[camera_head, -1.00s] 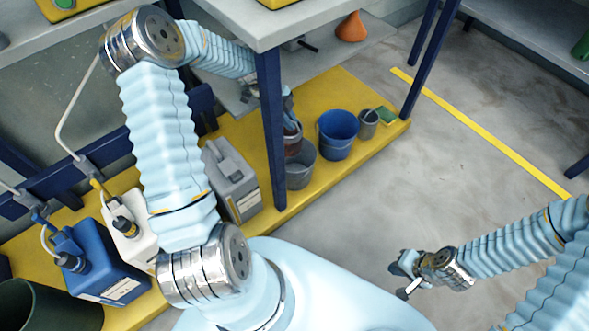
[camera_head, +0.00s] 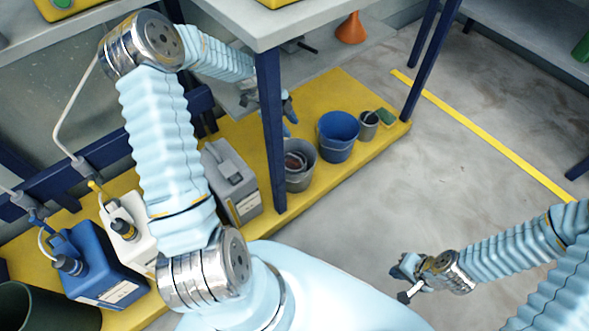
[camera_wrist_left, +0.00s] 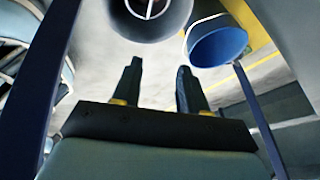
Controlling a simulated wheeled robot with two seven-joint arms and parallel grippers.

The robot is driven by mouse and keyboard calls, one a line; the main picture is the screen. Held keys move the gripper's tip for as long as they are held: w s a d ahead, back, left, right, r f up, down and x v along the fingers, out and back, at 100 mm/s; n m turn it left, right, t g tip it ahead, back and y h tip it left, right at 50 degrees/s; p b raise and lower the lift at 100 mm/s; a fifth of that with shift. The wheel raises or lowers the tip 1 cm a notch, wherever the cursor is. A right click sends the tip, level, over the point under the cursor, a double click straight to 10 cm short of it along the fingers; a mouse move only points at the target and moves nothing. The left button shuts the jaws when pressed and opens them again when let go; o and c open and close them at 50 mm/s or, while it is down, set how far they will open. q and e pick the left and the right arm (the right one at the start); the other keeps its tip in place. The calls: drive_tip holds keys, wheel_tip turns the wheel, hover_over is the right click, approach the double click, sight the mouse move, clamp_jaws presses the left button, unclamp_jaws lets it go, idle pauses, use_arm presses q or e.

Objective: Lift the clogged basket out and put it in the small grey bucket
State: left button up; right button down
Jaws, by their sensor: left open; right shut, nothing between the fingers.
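The basket (camera_head: 295,161), dark with a reddish-brown inside, sits inside a grey bucket (camera_head: 300,183) on the yellow platform. The same grey bucket (camera_wrist_left: 178,28) is cut off by the top edge in the left wrist view, with a round shape inside it. My left gripper (camera_head: 288,113) is open and empty, above and apart from the basket; its two separated fingers (camera_wrist_left: 158,85) show in the left wrist view. My right gripper (camera_head: 400,272) is shut and empty over the floor at the lower right.
A blue bucket (camera_head: 338,146) stands right of the grey one, then a smaller grey container (camera_head: 368,129) and a green pad. A table leg (camera_head: 271,135) stands close left of my left gripper. A grey canister (camera_head: 233,185) is left of it.

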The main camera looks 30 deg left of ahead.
use_arm(q)
drive_tip(key=v, duration=1.1)
drive_tip(key=shift+r+p, duration=0.15)
drive_tip(key=shift+p, duration=0.2)
